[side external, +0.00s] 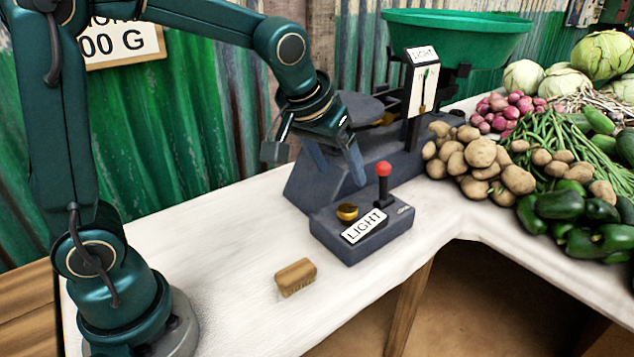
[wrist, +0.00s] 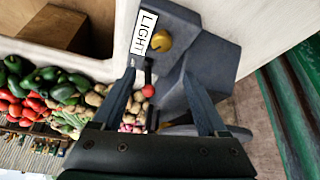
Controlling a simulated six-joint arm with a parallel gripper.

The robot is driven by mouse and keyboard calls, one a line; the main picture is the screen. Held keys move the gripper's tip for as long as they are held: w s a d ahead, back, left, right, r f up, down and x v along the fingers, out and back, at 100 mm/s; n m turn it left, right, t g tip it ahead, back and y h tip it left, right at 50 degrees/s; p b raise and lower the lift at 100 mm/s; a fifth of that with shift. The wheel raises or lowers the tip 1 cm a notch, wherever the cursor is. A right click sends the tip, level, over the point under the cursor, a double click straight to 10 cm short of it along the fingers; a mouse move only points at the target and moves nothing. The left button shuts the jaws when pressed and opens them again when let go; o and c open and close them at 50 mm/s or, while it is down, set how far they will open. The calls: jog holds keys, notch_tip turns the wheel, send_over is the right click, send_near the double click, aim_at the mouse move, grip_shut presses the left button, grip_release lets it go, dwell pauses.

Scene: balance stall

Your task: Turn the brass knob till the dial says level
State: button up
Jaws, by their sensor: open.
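The brass knob (side external: 347,211) sits on top of the dark control box (side external: 365,245) at the front of the balance. It also shows in the wrist view (wrist: 162,41), ahead of the fingers. The white upright dial (side external: 423,88) stands behind, with a sign reading LIGHT on top and a thin pointer on its face. The pointer's exact reading is too small to tell. My gripper (side external: 338,168) is open and empty, above and behind the knob, apart from it. In the wrist view its two fingers (wrist: 160,78) are spread apart.
A red-topped lever (side external: 384,170) stands close to the knob's right. A LIGHT plate (side external: 364,226) lies on the box. A wooden brush (side external: 296,277) lies on the white counter (side external: 225,270). Potatoes (side external: 480,155) and other vegetables crowd the right. A green basin (side external: 455,38) sits behind.

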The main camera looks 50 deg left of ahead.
jog(key=g, duration=0.1)
send_over(347, 208)
jog(key=s, duration=0.2)
jog(key=f, duration=0.4)
jog(key=shift+s+d+f, duration=0.2)
jog(key=shift+d+f, duration=0.15)
jog(key=shift+x, duration=2.3)
jog(key=shift+c, duration=0.3)
grip_shut()
